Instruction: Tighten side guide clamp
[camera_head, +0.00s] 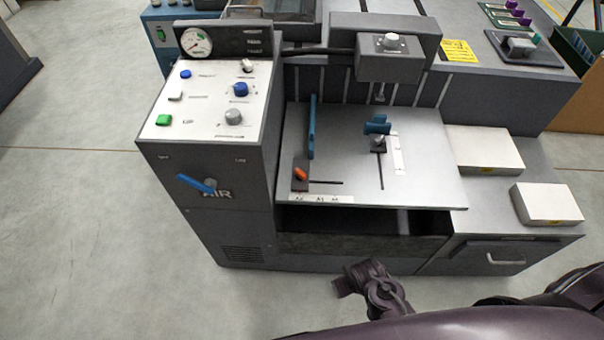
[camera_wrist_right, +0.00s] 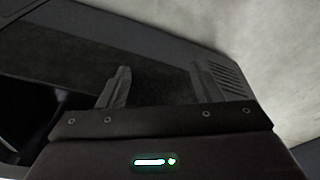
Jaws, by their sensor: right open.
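On the metal plate (camera_head: 430,185) of the dark grey machine, a long blue side guide bar (camera_head: 312,128) stands at the left. A small orange lever (camera_head: 300,174) sits near its front end. A blue winged knob (camera_head: 377,126) stands further right, behind a slot; I cannot tell which of these is the side guide clamp. My right arm comes in from the lower right, with its dark purple end low in front of the machine, apart from the plate. In the right wrist view my right gripper (camera_wrist_right: 163,72) is open and empty, facing the machine's dark front. My left gripper is not in view.
A control panel (camera_head: 210,100) with a gauge, buttons and a blue AIR lever (camera_head: 196,184) stands left. A grey head (camera_head: 388,62) overhangs the plate. White stacks (camera_head: 547,203) lie right. A dark recess (camera_head: 350,243) opens under the plate. The floor at left is clear.

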